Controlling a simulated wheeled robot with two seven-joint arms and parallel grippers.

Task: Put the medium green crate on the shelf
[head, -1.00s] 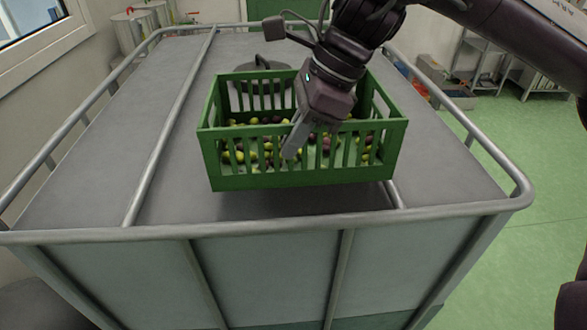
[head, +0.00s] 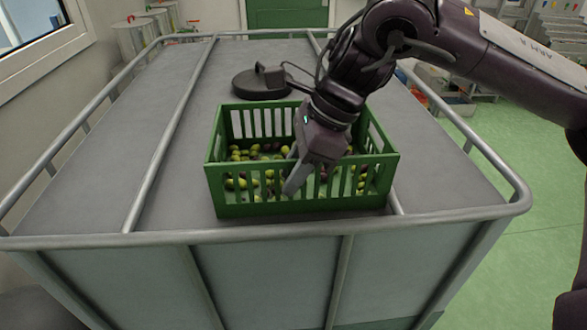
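The green crate (head: 301,207) holds green, yellow and dark olives and sits level at the near edge of a grey tank top (head: 110,170), just behind the metal front rail. I cannot tell whether its base touches the top. My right gripper (head: 292,188) reaches down over the crate's near wall. One finger shows outside that wall; the other is hidden behind it or inside the crate. The gripper looks shut on the near wall. My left gripper is not in view. At the far right, metal shelves (head: 562,40) stand in the background.
Metal rails (head: 260,234) run around the tank top. A round dark lid (head: 262,82) lies behind the crate. Metal drums (head: 140,35) stand at the back left. Green floor (head: 530,240) is clear on the right.

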